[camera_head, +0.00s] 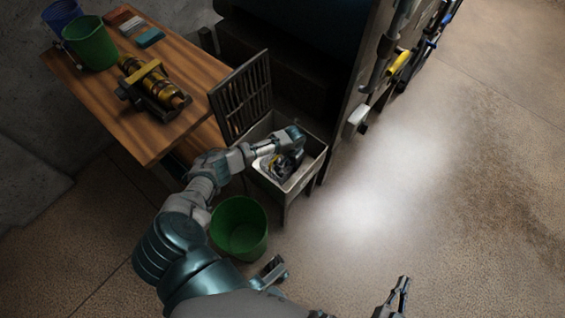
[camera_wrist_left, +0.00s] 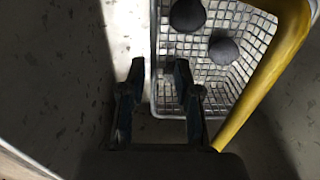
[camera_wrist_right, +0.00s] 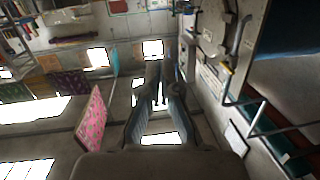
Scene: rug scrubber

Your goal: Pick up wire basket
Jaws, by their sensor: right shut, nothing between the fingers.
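The wire basket (camera_wrist_left: 238,78) is a light metal mesh with a yellow handle (camera_wrist_left: 268,72) and round dark things inside. It sits in a pale, deep bin (camera_head: 318,158); in the head view it is mostly hidden by my left gripper (camera_head: 290,163). My left gripper (camera_wrist_left: 160,78) is open, reaching down into the bin. In the left wrist view one finger is left of the basket's left rim and the other overlaps the basket; I cannot tell whether they touch it. My right gripper (camera_head: 400,290) is shut and empty, low and far from the bin.
A wooden table (camera_head: 190,75) at the left bears a brass cylinder device (camera_head: 150,82), a green bucket (camera_head: 90,42) and a blue bucket (camera_head: 62,14). A green bin (camera_head: 240,228) stands on the floor below my left arm. A dark rack (camera_head: 240,95) stands behind the pale bin. The floor at right is clear.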

